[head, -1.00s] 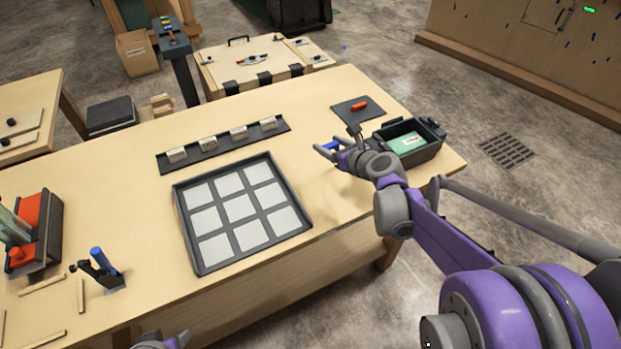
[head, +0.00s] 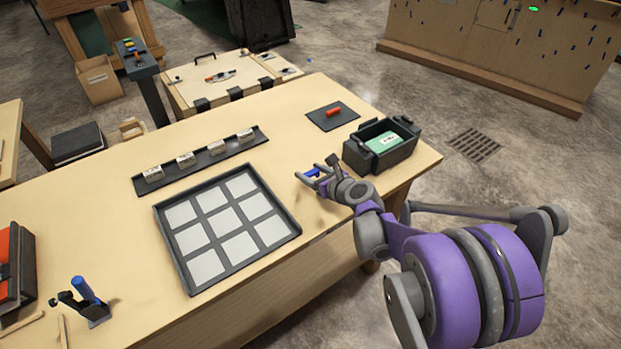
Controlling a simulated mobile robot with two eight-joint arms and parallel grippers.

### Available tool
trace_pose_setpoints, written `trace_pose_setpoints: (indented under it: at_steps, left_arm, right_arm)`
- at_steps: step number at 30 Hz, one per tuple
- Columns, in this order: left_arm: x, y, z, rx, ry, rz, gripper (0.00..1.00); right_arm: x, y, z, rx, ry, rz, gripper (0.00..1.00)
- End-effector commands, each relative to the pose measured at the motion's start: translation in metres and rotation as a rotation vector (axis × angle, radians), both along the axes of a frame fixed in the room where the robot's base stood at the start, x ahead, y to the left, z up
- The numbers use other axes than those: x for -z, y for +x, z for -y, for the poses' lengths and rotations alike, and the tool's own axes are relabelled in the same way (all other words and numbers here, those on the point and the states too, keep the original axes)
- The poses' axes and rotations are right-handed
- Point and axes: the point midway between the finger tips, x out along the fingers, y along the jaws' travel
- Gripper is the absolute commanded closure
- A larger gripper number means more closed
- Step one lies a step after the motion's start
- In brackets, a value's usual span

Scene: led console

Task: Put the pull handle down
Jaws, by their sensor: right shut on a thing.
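My right gripper (head: 313,174) is shut on a small blue piece, which I take to be the pull handle (head: 312,172). The fingers hide part of it. The gripper is over the right part of the workbench (head: 120,220), between the grid tray and the black bin. The gap between the handle and the bench top is hard to judge. My left gripper is not in view.
A dark tray with pale squares (head: 290,232) lies left of the gripper. A black bin (head: 360,160) holding a green-and-white item stands to its right. A red piece (head: 333,113) lies on a dark mat (head: 318,121) behind. Bare bench surrounds the gripper.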

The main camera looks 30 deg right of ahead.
Motion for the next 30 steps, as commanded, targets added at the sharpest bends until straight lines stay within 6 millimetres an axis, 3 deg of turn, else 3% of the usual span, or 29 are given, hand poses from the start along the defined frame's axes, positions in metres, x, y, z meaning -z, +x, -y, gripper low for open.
trace_pose_setpoints:
  at_steps: [4, 16, 17, 18, 22, 30]
  left_arm:
    - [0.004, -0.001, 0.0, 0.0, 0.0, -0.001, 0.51]
    - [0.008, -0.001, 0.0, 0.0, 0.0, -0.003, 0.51]
    - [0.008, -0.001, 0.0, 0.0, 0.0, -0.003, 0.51]
    - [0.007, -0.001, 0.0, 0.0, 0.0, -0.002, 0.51]
    - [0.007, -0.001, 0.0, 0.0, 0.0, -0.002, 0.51]
    - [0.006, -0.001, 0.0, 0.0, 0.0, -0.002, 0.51]
  right_arm:
    - [0.019, 0.0, 0.0, 0.0, 0.0, 0.0, 0.97]
    - [0.025, 0.0, 0.0, 0.0, 0.0, 0.0, 0.97]
    - [0.025, 0.0, 0.0, 0.0, 0.0, 0.0, 0.34]
    - [0.024, 0.0, 0.0, 0.0, 0.0, 0.0, 0.27]
    - [0.024, 0.0, 0.0, 0.0, 0.0, 0.0, 0.06]
    - [0.023, 0.0, 0.0, 0.0, 0.0, 0.0, 0.06]
